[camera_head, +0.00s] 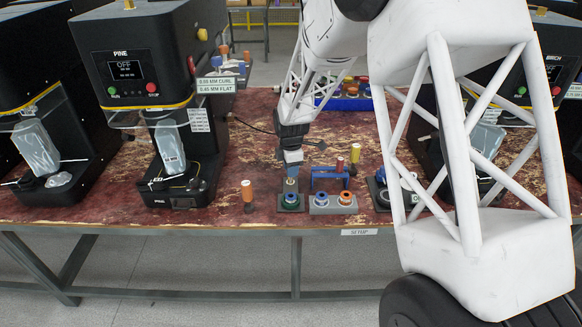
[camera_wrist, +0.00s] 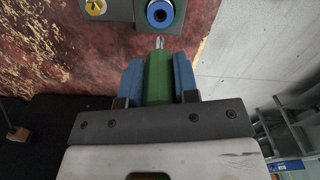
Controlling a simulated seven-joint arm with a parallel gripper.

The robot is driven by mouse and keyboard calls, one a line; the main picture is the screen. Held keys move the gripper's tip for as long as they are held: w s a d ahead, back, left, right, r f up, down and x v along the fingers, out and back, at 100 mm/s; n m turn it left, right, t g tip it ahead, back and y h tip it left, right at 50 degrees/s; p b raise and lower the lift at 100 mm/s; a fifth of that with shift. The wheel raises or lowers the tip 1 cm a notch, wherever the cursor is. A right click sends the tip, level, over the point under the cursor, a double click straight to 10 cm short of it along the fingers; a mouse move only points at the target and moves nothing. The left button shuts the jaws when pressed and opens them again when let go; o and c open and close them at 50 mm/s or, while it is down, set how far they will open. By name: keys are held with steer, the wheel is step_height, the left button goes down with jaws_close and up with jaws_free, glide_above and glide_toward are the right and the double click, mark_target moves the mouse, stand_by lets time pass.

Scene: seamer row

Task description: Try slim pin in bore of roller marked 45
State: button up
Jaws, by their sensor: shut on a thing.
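My gripper (camera_wrist: 158,75) is shut on a green handle (camera_wrist: 158,88), which sits between its blue fingers. A slim silver pin (camera_wrist: 159,43) sticks out of the handle's far end. In the wrist view the pin points toward a blue-ringed roller (camera_wrist: 160,13) with a dark bore, on a grey block; the tip shows apart from it. In the head view my gripper (camera_head: 291,165) is low over a dark base (camera_head: 290,208) at the bench front. A grey block (camera_head: 333,208) beside it carries a blue-ringed roller (camera_head: 321,198) and an orange-ringed one (camera_head: 345,197). No 45 mark is readable.
A blue rack (camera_head: 330,178) with red and yellow handled pins stands just behind the grey block. An orange-topped pin (camera_head: 248,190) stands to the left. A black seamer (camera_head: 160,90) stands further left. A brass piece (camera_wrist: 95,6) lies near the wrist view's top edge.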

mark_target(291, 180)
steer(key=shift+f, duration=2.8)
steer(key=shift+f, duration=1.6)
stand_by(1.9)
steer(key=shift+r, duration=0.5)
stand_by(0.4)
steer(key=shift+r, duration=0.35)
steer(key=shift+r, duration=0.8)
